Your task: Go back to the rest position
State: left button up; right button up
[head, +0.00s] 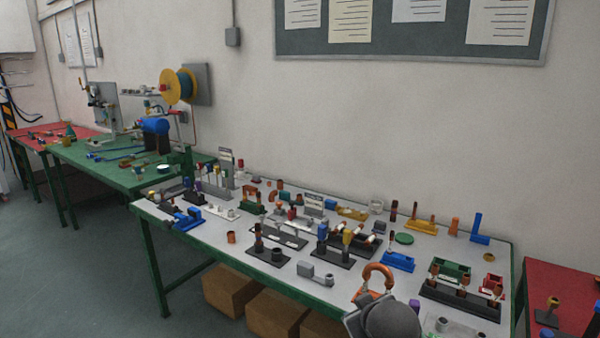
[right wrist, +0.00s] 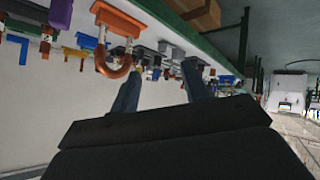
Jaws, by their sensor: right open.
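My right gripper (right wrist: 161,72) shows in the right wrist view with its two dark blue-grey fingers well apart and nothing between them. A copper U-shaped pipe (right wrist: 113,68) on an orange piece (right wrist: 118,18) is to the left of the fingers, partly beside the left one. I cannot tell whether they touch. In the head view, the copper U-shaped pipe (head: 378,273) stands just behind a rounded grey part of my right arm at the lower edge; the fingers are hidden there. My left gripper is in neither view.
The white-topped table (head: 205,252) is crowded with several small fixtures and parts, including a blue holder (head: 398,261) and a black rack (head: 458,300). Cardboard boxes (head: 275,312) are under it. A green table (head: 120,178) is at left, a red table (head: 560,290) at right.

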jog(key=s+f+m+g, duration=0.3)
jog(key=s+f+g, duration=0.5)
jog(key=s+f, duration=2)
jog(key=s, duration=0.5)
jog(key=shift+f+y, duration=0.35)
jog(key=shift+y, duration=0.05)
